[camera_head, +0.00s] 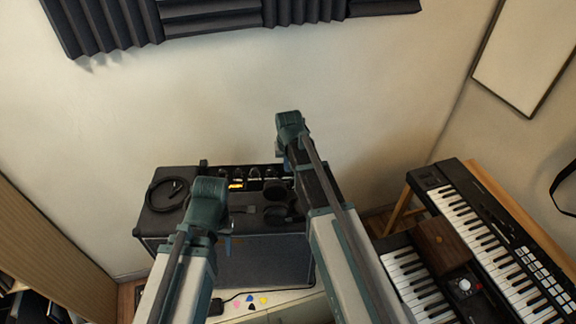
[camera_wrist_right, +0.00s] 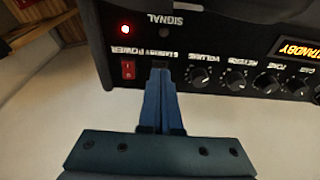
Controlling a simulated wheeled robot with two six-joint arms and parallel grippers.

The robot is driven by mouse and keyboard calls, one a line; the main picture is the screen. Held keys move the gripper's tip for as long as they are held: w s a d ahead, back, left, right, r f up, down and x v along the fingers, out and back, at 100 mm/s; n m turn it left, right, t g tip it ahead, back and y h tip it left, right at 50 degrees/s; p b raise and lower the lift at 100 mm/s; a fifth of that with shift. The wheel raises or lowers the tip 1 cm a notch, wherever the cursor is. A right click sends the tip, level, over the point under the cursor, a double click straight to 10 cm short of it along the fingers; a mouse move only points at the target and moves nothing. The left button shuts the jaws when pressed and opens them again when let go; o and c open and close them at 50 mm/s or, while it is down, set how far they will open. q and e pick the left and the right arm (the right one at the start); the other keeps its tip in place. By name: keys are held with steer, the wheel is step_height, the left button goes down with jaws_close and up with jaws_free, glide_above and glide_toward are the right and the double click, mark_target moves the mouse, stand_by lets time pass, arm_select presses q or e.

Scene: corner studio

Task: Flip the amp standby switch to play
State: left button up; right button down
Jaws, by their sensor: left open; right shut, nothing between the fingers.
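The amp (camera_head: 265,258) stands against the wall with its control panel along the back top edge. In the right wrist view the panel appears upside down, with a red power switch (camera_wrist_right: 128,69) beside the standby switch (camera_wrist_right: 160,64). The standby switch is dark and mostly hidden behind my fingertips, so its position and any contact cannot be told. The amber display (camera_wrist_right: 298,50) reads STANDBY. My right gripper (camera_wrist_right: 160,74) is shut and empty, its blue fingertips at the standby switch; it also shows in the head view (camera_head: 284,158). My left gripper (camera_head: 208,188) is open over the amp's left part.
A coiled black cable (camera_head: 167,194) and dark headphones (camera_head: 275,213) lie on the amp top. Keyboards (camera_head: 500,235) stand at the right. Colored picks (camera_head: 250,299) lie in front of the amp. A red light (camera_wrist_right: 124,29) glows on the panel.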

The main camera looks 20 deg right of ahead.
steer(key=shift+f, duration=0.15)
steer(key=shift+s+f+t+b, duration=0.3)
steer(key=shift+s+f+b, duration=0.1)
steer(key=shift+f+b, duration=0.25)
steer(key=shift+w+r, duration=0.2)
steer(key=shift+r, duration=0.2)
steer(key=shift+w, duration=0.2)
steer(key=shift+w+d+r+p, duration=0.1)
steer(key=shift+w+r+p, duration=0.15)
steer(key=shift+w+p, duration=0.3)
steer(key=shift+r, duration=0.1)
